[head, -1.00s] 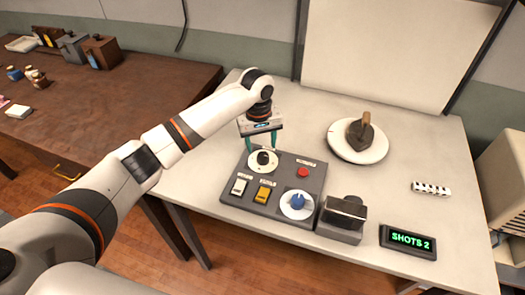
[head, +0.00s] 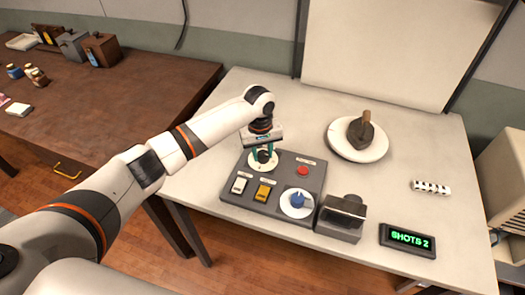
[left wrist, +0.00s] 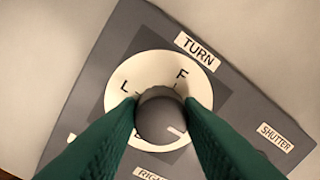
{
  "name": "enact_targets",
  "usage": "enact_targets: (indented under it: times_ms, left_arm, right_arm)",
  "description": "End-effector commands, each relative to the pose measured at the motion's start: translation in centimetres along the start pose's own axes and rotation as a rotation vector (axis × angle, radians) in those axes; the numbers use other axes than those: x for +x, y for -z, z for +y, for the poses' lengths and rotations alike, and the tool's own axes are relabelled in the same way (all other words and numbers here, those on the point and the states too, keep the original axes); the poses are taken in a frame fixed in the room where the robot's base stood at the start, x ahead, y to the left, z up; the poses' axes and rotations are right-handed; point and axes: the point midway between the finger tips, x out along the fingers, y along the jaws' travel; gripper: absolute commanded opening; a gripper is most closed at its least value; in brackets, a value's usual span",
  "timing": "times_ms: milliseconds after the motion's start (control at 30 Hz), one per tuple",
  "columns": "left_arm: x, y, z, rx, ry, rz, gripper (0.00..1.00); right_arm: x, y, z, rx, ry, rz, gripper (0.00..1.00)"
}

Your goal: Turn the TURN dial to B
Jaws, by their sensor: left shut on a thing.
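The TURN dial is a dark round knob on a white disc (head: 256,165) at the back left of a grey control panel (head: 285,205). In the left wrist view the knob (left wrist: 160,124) has a pale pointer mark aimed at the lower right. The letters L and F show on the disc (left wrist: 150,70); a letter at the lower left is partly covered by a finger, and the right side is hidden. My left gripper (head: 263,152) points down at the dial, its green fingers shut on the knob from both sides. My right gripper is not in view.
A dark camera-like box (head: 342,217) and a "SHOTS 2" display (head: 408,240) stand to the right. An iron-like object (head: 361,130) sits on a white disc behind.

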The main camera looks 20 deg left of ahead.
Motion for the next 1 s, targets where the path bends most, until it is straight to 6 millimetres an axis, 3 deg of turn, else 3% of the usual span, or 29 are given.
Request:
enact_targets:
  times_ms: [367, 1000]
  left_arm:
    - [-0.3, -0.1, 0.0, 0.086, 0.0, 0.006, 0.11]
    - [-0.3, -0.1, -0.2, 0.646, 0.002, 0.034, 0.11]
  right_arm:
    - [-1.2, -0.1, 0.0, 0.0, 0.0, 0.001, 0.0]
    - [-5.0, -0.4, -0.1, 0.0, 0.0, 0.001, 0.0]
